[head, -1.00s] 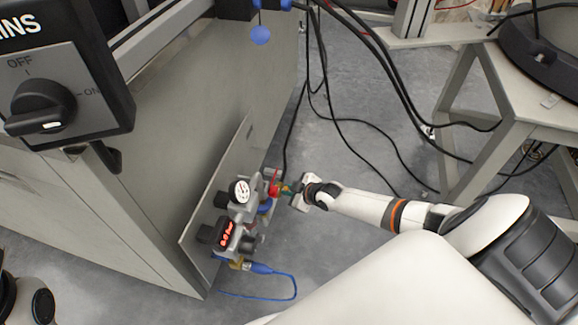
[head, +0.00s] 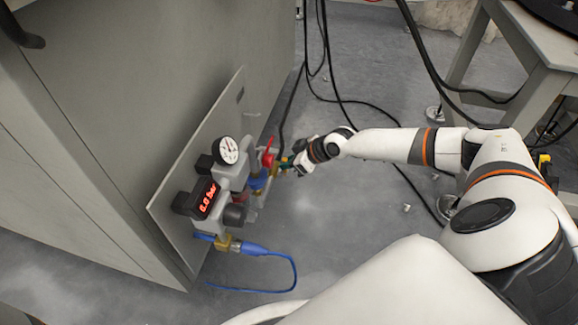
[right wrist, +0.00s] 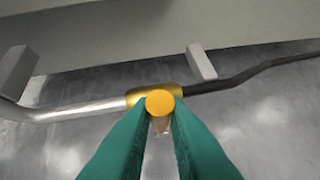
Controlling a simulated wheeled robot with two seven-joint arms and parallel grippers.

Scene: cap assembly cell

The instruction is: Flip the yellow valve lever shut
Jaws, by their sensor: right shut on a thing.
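The yellow valve lever shows in the right wrist view as a round yellow end (right wrist: 160,102) between my green fingertips. Behind it is a brass valve body (right wrist: 133,97) on a line between a metal pipe (right wrist: 75,109) and a black hose (right wrist: 245,76). My right gripper (right wrist: 160,108) is shut on the lever. In the head view my right gripper (head: 288,165) is at the right end of the valve assembly, and its fingertips and the lever are too small to make out clearly. My left gripper is not in view.
The panel (head: 165,205) carries a round gauge (head: 228,150), a red display (head: 207,197) reading 0.0 bar, a red part (head: 268,154) and a blue hose (head: 275,254). Black cables (head: 345,97) hang behind my right arm. A grey table (head: 520,65) stands at right. Floor in front is clear.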

